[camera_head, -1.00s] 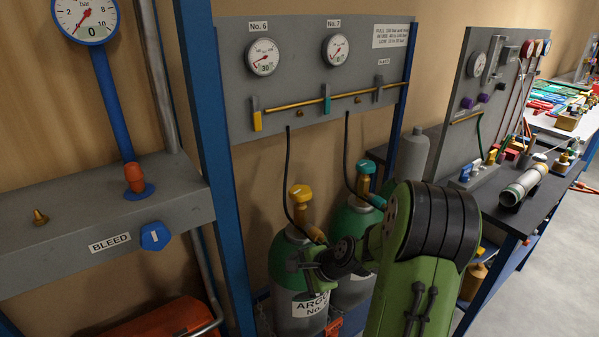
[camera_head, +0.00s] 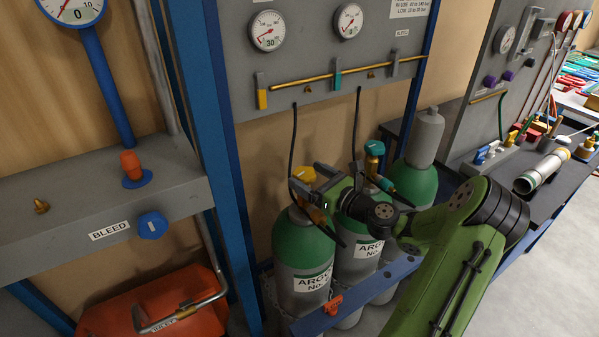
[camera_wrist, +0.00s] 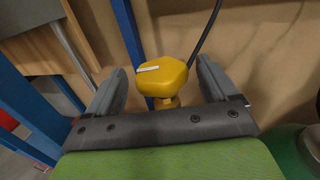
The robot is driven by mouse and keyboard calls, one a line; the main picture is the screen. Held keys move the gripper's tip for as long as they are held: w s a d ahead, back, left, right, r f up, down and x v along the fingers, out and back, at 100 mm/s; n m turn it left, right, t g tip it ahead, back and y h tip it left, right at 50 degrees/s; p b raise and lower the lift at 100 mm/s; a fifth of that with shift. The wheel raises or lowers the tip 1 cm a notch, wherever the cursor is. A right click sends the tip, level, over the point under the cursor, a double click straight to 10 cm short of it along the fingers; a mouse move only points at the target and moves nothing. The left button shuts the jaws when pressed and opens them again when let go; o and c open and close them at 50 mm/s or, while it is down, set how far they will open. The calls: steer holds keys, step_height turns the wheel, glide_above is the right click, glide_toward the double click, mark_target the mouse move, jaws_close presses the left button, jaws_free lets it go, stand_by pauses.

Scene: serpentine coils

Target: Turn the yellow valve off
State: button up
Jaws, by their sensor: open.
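The yellow valve knob (camera_head: 304,173) tops the left green-shouldered argon cylinder (camera_head: 301,247) in the head view. In the wrist view the yellow knob (camera_wrist: 164,77) is a faceted cap with a white mark, on a brass stem. My gripper (camera_wrist: 160,84) is open, with one dark finger on each side of the knob. A gap shows between each finger and the knob, so I see no contact. In the head view my gripper (camera_head: 308,196) is small beside the valve, and its fingers are partly hidden.
A teal-knobbed valve (camera_head: 374,148) stands on a neighbouring cylinder to the right. A dark hose (camera_head: 294,150) drops close by the yellow knob. The blue frame post (camera_head: 226,150) is to the left. The panel above has a separate yellow lever (camera_head: 262,97).

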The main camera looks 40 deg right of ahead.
mark_target(299, 167)
steer(key=w, duration=0.4)
steer(key=shift+a, duration=0.4)
steer(key=c, duration=1)
steer(key=shift+o, duration=0.2)
steer(key=shift+r+m+h+p, duration=0.15)
steer(key=shift+m+h+p, duration=0.35)
steer(key=shift+h, duration=0.3)
steer(key=shift+d+m+h+p, duration=0.2)
steer(key=shift+m+h, duration=0.3)
steer(key=shift+h, duration=0.25)
steer(key=shift+d+m+h+p, duration=0.1)
steer(key=shift+m+h+p, duration=0.1)
steer(key=shift+m+h, duration=0.45)
steer(key=o, duration=1)
steer(key=shift+c, duration=0.2)
